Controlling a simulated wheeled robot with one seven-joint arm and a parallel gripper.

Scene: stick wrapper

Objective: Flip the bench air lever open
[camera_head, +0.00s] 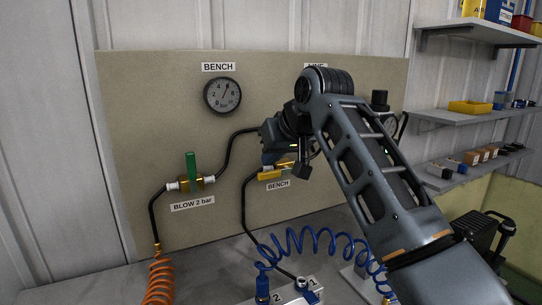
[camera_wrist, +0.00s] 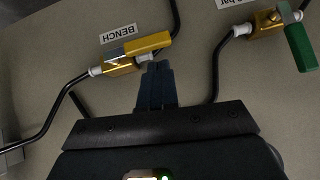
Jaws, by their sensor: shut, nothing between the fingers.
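The bench air valve shows in the wrist view as a brass body (camera_wrist: 118,66) between white pipe fittings, beside an upside-down BENCH label. Its yellow lever (camera_wrist: 150,43) lies roughly along the pipe line. The lever also shows in the head view (camera_head: 274,174), just above the lower BENCH label. My gripper (camera_wrist: 157,66) is shut and empty. In the wrist view its fingertips are close to the lever's free end and the right-hand fitting; I cannot tell whether they touch. In the head view my gripper (camera_head: 270,156) is just above the valve, partly hidden by my wrist.
The BLOW 2 bar valve (camera_head: 205,183) with an upright green lever (camera_head: 191,166) is to the left. A BENCH gauge (camera_head: 222,95) hangs above on the panel (camera_head: 140,100). Black hoses run beside the valve. A blue coiled hose (camera_head: 310,238) lies below; shelves (camera_head: 470,115) stand right.

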